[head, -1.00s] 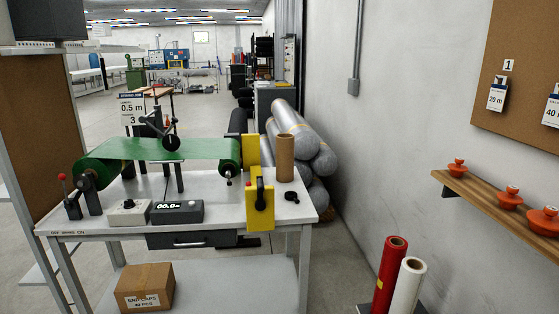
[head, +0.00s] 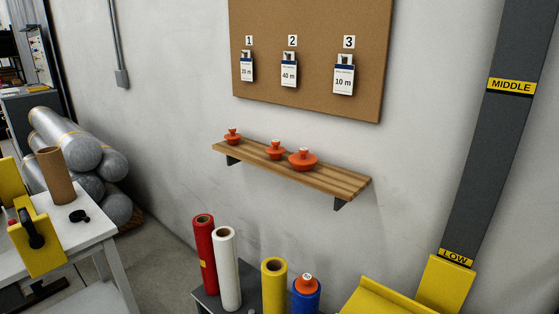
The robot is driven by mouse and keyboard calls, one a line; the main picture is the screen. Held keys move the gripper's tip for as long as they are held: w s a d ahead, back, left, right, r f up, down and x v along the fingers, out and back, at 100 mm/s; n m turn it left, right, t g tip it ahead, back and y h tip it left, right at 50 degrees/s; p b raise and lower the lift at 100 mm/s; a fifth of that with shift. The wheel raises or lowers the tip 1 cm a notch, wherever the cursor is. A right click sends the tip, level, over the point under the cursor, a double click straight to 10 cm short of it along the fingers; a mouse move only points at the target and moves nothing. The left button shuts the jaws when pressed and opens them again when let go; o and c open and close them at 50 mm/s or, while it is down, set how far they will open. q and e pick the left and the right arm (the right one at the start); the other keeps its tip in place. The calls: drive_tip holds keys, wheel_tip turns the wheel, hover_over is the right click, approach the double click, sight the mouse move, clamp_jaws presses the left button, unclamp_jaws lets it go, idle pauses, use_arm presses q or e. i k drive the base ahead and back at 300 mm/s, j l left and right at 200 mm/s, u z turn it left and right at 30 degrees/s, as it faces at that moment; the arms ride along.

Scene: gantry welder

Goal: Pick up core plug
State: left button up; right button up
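Three orange plugs stand on a wooden wall shelf (head: 335,181): a small one at the left (head: 232,137), a middle one (head: 275,150) and a larger one at the right (head: 303,159). Each has a knob on top. Another orange plug (head: 306,284) sits in the top of a blue roll (head: 306,303) at the bottom of the view, with a white marking on its top. Neither of my grippers is in view.
Red (head: 205,245), white (head: 228,270) and yellow (head: 274,290) rolls stand upright beside the blue one. A white table (head: 70,235) with a cardboard tube (head: 55,175) is at the left. A yellow and grey post (head: 490,150) rises at the right.

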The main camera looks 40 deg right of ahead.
sight(302, 162)
drive_tip(key=i+z, duration=0.1)
drive_tip(key=z, duration=0.35)
drive_tip(key=i+z, duration=0.1)
drive_tip(key=z, duration=0.4)
drive_tip(key=j+z, duration=0.15)
drive_tip(key=z, duration=0.3)
drive_tip(key=i, duration=0.05)
